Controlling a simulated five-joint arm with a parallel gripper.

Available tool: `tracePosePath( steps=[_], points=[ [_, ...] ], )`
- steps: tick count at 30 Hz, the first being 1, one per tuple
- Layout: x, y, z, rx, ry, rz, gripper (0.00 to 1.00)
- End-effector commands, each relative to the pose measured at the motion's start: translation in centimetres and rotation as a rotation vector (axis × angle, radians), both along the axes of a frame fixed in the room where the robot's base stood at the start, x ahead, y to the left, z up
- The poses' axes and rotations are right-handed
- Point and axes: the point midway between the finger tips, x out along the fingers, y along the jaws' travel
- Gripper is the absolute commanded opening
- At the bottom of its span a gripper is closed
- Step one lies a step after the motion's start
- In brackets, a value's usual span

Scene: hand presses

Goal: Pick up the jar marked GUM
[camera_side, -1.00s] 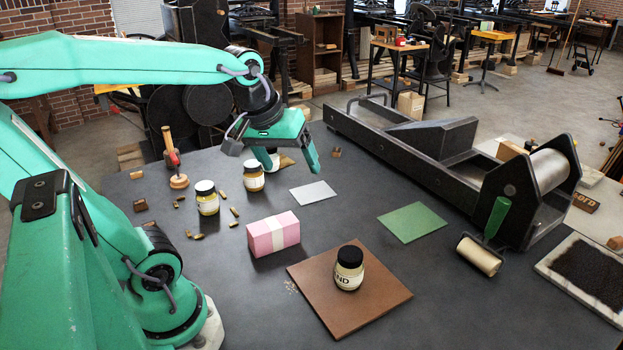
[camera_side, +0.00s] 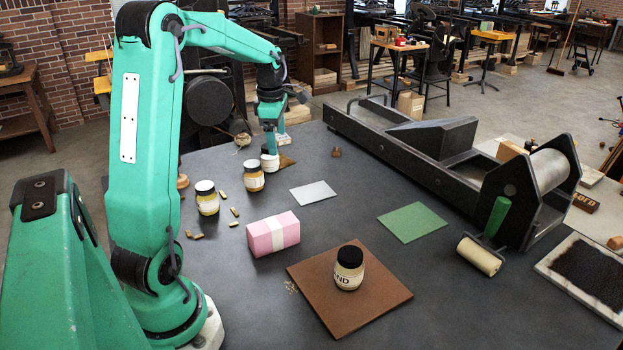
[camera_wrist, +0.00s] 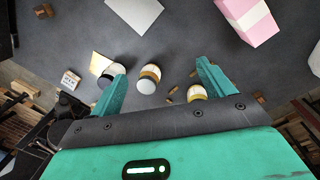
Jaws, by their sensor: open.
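Three pale jars with lids stand close together in the side view: a front-left one (camera_side: 207,203), a middle one (camera_side: 253,180) and a rear one (camera_side: 270,164). Their labels cannot be read from here. A jar with a black lid (camera_side: 349,276) stands upright on a brown board; its visible letters read "ND". My gripper (camera_side: 271,142) points down over the rear jar and partly covers it. In the wrist view my gripper (camera_wrist: 160,72) is open, with the middle jar (camera_wrist: 150,74) showing between its fingers. Another jar (camera_wrist: 196,92) is beside the right finger. I cannot tell whether the fingers touch any jar.
A pink block with a white band (camera_side: 273,234) lies in front of the jars. Small brown pieces (camera_side: 234,211) are scattered around them. A grey plate (camera_side: 313,193) and green sheet (camera_side: 413,222) lie to the right. A long black press (camera_side: 430,150) bounds the right side.

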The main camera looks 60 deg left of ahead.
Motion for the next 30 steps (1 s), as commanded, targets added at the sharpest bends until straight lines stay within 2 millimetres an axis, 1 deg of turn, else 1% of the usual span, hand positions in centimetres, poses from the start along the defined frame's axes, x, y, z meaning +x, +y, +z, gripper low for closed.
tracePosePath(
  steps=[1,6,9,13,15,18,25,30],
  points=[
    [-0.1,1.6,-1.0,-0.016,0.009,0.092,0.81],
    [-0.8,6.3,-3.9,-0.062,0.031,0.396,0.81],
    [-1.4,8.7,-5.6,-0.082,0.043,0.559,0.81],
    [-2.2,11.0,-7.3,-0.101,0.054,0.721,0.81],
    [-2.5,11.7,-7.9,-0.107,0.058,0.780,0.81],
    [-2.7,12.3,-8.4,-0.112,0.062,0.826,0.81],
    [-2.8,12.4,-8.7,-0.113,0.062,0.841,0.81],
    [-2.8,12.4,-9.8,-0.113,0.064,0.839,0.81]
  ],
)
